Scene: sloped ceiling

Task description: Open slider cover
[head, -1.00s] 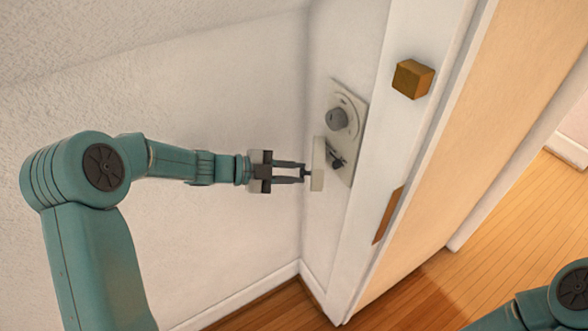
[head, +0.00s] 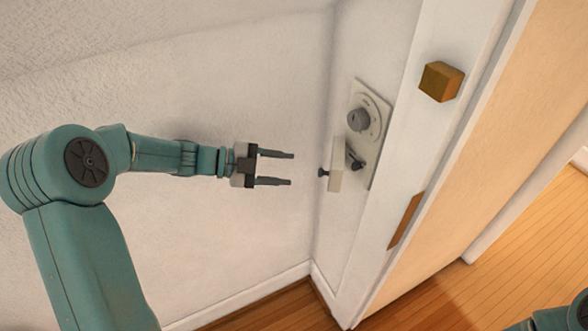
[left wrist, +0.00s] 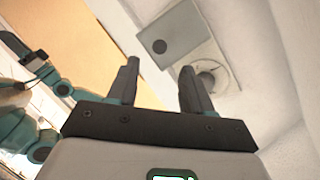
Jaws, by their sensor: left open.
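The slider cover (head: 336,167) is a pale block with a small dark knob (head: 322,173) on its left face. It stands out from the wall plate (head: 377,105), and a dark switch-like part (head: 354,157) shows beside it. A round grey dial (head: 358,120) is above. My left gripper (head: 292,168) is open and empty, left of the knob with a clear gap. In the left wrist view the cover (left wrist: 180,30) and the dial (left wrist: 208,79) lie beyond the open fingers. My right gripper (left wrist: 18,62) appears partly at that view's left edge; its jaws are unclear.
A brass-coloured block (head: 440,82) sticks out from the white door frame (head: 400,165), with a brown plate (head: 405,221) lower down. White walls meet in a corner behind the wall plate. Free room surrounds my left gripper.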

